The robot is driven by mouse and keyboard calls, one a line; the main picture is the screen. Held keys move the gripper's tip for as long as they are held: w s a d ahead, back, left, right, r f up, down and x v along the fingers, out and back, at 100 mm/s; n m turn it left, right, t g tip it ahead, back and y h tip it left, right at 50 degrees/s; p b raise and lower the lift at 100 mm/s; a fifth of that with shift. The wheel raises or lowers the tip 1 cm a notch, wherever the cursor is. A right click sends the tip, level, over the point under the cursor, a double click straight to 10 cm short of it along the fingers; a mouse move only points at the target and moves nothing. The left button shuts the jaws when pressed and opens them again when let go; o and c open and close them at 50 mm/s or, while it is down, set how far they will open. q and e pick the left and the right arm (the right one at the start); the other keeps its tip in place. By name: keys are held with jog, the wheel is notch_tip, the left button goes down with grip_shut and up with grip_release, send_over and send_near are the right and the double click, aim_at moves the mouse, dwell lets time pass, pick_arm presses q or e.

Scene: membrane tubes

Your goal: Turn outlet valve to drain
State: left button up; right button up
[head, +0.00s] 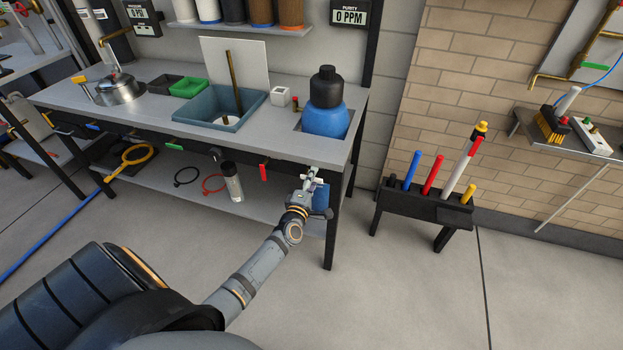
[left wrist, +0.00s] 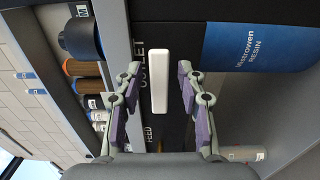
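The outlet valve handle is a white bar (left wrist: 160,80) on a black panel (left wrist: 147,20) lettered OUTLET and FEED. In the left wrist view the bar lies between the purple-padded fingers of my left gripper (left wrist: 159,88), with a gap on both sides. The gripper is open. In the head view my left gripper (head: 311,180) is at the bench's front edge, below the blue resin vessel (head: 325,121); the handle is hard to make out there. The vessel's blue body (left wrist: 255,45), lettered RESIN, is beside the panel in the wrist view. My right gripper is not in view.
The bench (head: 250,146) has a blue-grey basin (head: 210,112) and a green tray (head: 188,88). A red handle (head: 263,172) hangs at the bench front. A clear bottle (head: 233,182) stands on the lower shelf. A black rack (head: 428,207) with coloured tubes stands right; open floor lies between.

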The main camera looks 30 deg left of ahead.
pick_arm(q)
jog(key=m, duration=0.2)
jog(key=f+m, duration=0.1)
jog(key=m, duration=0.2)
jog(key=shift+a+f, duration=0.15)
jog(key=s+f+m+p, duration=0.2)
jog(key=s+m+p, duration=0.1)
jog(key=s+m, duration=0.9)
jog(key=s+d+f+m+g+h+p, duration=0.1)
jog(key=s+f+g, duration=0.3)
jog(key=f, duration=0.6)
jog(key=s+d+f+m+g+h+p, duration=0.1)
jog(key=s+f+g, duration=0.3)
jog(key=s+f, duration=0.5)
notch_tip(320, 180, down, 2)
jog(key=shift+s+d+f+m+h+p, duration=0.1)
jog(key=shift+s+d+m+h+p, duration=0.2)
jog(key=shift+d+m+p, duration=0.55)
jog(key=shift+a, duration=0.1)
